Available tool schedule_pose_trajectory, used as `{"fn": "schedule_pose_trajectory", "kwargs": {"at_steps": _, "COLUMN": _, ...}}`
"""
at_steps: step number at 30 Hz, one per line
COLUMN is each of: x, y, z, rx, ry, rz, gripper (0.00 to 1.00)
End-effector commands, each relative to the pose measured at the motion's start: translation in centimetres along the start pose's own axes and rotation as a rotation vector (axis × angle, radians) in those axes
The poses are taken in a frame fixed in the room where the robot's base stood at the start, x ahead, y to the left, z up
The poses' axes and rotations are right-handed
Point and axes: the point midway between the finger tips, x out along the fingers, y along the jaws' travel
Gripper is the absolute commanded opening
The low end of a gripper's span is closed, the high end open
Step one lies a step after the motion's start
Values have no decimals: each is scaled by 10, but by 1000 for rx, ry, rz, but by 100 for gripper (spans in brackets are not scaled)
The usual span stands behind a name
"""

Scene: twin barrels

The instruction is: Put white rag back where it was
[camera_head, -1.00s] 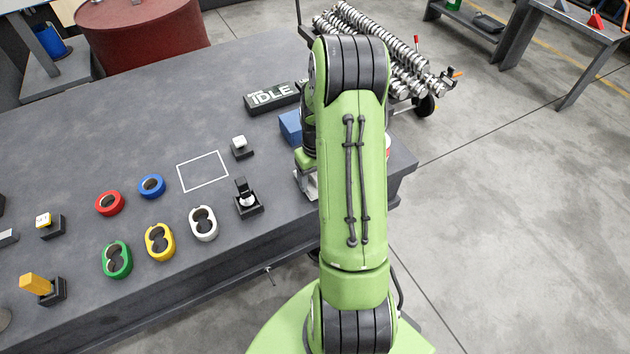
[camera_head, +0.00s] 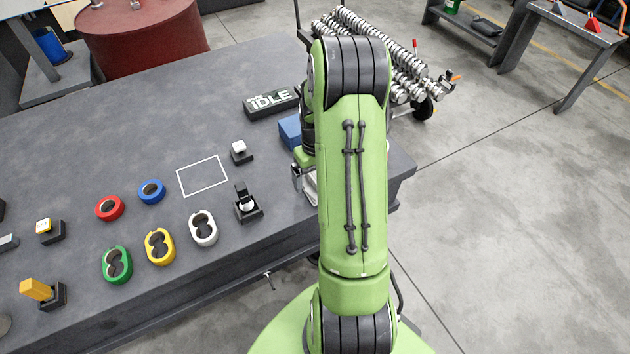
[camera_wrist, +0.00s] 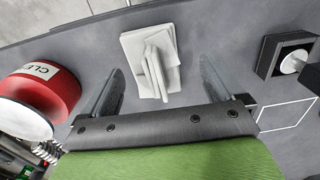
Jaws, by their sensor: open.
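The white rag (camera_wrist: 146,47) lies folded on the grey table top in the wrist view, with a raised fold in its middle. My gripper (camera_wrist: 162,68) is open, one finger on each side of the rag's near part, with nothing clamped. In the head view the rag (camera_head: 311,188) shows only in part beside my arm, near the table's right end. There my gripper (camera_head: 298,176) is mostly hidden behind my green arm. A white square outline (camera_head: 203,177) is marked on the table; its corner also shows in the wrist view (camera_wrist: 286,117).
A red canister (camera_wrist: 48,92) with a white lid stands left of my gripper in the wrist view. A black switch (camera_head: 247,205), a white button (camera_head: 240,151), coloured rings, a blue box (camera_head: 290,130) and an IDLE sign (camera_head: 271,102) are on the table. The table's edge is close to the rag.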

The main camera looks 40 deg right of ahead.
Motion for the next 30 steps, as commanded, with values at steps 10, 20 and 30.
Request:
{"fn": "schedule_pose_trajectory", "kwargs": {"at_steps": 10, "x": -84, "y": 0, "z": -1, "rx": 0, "ry": 3, "rz": 1, "gripper": 95}}
{"fn": "schedule_pose_trajectory", "kwargs": {"at_steps": 20, "x": -170, "y": -76, "z": 28, "rx": -93, "ry": 131, "rz": 61, "gripper": 95}}
{"fn": "schedule_pose_trajectory", "kwargs": {"at_steps": 30, "x": -244, "y": -179, "z": 170, "rx": -256, "ry": 439, "rz": 10, "gripper": 95}}
